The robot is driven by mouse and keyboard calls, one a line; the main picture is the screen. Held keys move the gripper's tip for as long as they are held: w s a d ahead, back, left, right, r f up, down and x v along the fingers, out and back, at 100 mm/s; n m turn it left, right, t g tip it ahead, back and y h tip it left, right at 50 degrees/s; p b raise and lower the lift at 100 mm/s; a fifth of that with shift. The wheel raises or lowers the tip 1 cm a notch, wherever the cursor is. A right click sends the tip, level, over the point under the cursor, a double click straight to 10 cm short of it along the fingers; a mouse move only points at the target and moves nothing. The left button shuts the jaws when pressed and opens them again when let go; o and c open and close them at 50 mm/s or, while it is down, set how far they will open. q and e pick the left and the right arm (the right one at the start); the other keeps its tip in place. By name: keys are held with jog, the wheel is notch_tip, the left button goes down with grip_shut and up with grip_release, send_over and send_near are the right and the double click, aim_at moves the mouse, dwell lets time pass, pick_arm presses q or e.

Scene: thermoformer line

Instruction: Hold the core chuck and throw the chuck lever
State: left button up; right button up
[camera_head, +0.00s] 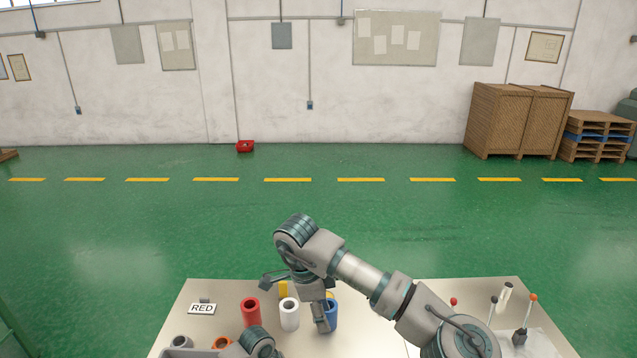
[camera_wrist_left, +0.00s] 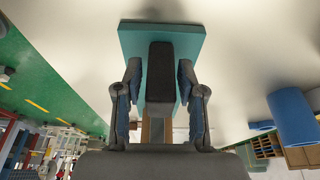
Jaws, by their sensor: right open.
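In the head view my right gripper (camera_head: 295,300) hangs over the table among the coloured cores, its fingers spread apart with nothing between them. In the left wrist view my left gripper (camera_wrist_left: 160,88) has its fingers on either side of a dark upright bar (camera_wrist_left: 160,75) in front of a teal block (camera_wrist_left: 193,41). Narrow gaps show between the fingers and the bar. I cannot tell for sure whether this is the core chuck. An orange-knobbed lever (camera_head: 526,318) stands on a dark base at the table's right. Which lever is the chuck lever is unclear.
A red core (camera_head: 250,311), a white core (camera_head: 289,316) and a blue core (camera_head: 331,313) stand on the table (camera_head: 205,289). More knobbed levers (camera_head: 493,304) stand at right, beyond my right arm.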

pick_arm(q)
jog(key=shift+o, duration=0.4)
jog(key=shift+r, duration=0.1)
jog(key=d+p+v, duration=0.2)
jog(key=p+v, duration=0.7)
jog(key=v, duration=1)
jog(key=shift+r, duration=0.55)
jog(key=shift+w+f, duration=0.1)
